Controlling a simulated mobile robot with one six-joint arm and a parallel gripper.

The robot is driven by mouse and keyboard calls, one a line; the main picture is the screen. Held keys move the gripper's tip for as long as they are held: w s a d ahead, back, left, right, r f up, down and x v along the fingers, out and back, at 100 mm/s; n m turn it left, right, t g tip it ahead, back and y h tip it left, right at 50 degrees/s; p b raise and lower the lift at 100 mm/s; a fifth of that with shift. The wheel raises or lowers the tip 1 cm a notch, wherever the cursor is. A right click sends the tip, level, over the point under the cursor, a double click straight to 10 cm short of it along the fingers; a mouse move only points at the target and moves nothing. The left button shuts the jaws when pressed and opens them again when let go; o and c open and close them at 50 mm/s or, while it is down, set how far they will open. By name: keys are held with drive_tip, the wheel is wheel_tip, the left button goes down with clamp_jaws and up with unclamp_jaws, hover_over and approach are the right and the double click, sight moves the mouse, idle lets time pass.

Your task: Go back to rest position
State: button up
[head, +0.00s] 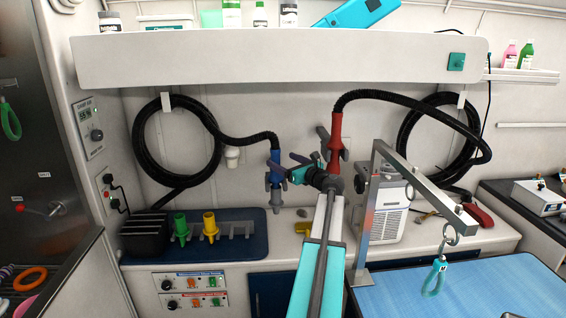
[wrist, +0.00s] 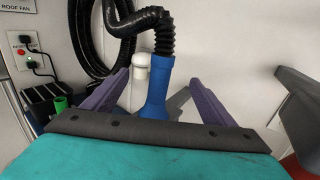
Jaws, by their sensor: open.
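My gripper (head: 283,174) is at the end of my arm, which reaches toward the back wall. In the wrist view its two purple-grey fingers (wrist: 158,80) are spread apart and empty. A blue hose nozzle (head: 275,160) hangs upright on a black hose by the wall. In the wrist view the blue nozzle (wrist: 156,95) shows between the fingers, with no visible grip on it. Its lower end is hidden behind the gripper's dark plate. I cannot tell the depth gap between fingers and nozzle.
A red nozzle (head: 335,135) hangs just right of my wrist. A grey metal post (head: 370,215) with a teal loop stands by the blue table (head: 470,290). Green and yellow nozzles (head: 210,228) stand on the counter. A white shelf (head: 280,58) overhangs the hoses.

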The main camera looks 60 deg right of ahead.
drive_tip(key=shift+s+a, duration=0.1)
drive_tip(key=shift+s, duration=0.15)
drive_tip(key=shift+a, duration=0.1)
idle(0.4)
